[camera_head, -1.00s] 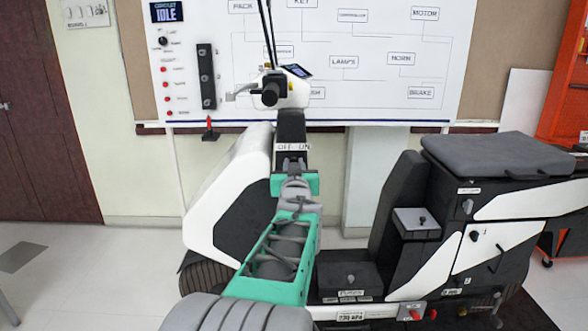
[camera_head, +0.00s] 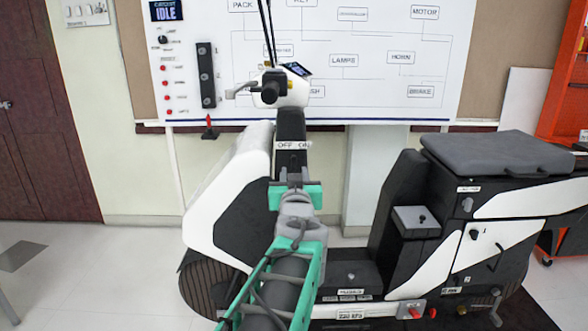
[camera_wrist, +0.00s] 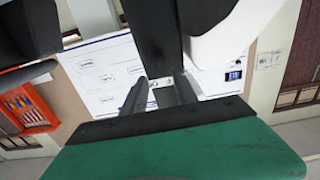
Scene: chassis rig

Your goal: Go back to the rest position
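My gripper (camera_head: 293,172) is in front of the scooter's dark steering column, just below the OFF/ON label (camera_head: 293,146). I cannot tell from these views exactly how far the fingertips are from the column.
A white circuit board panel (camera_head: 390,65) with labels and a screen reading IDLE hangs behind the scooter. The seat (camera_head: 495,152) is at right, and an orange rack (camera_head: 562,85) stands beyond it. A brown door (camera_head: 45,140) and clear floor (camera_head: 90,265) lie at left.

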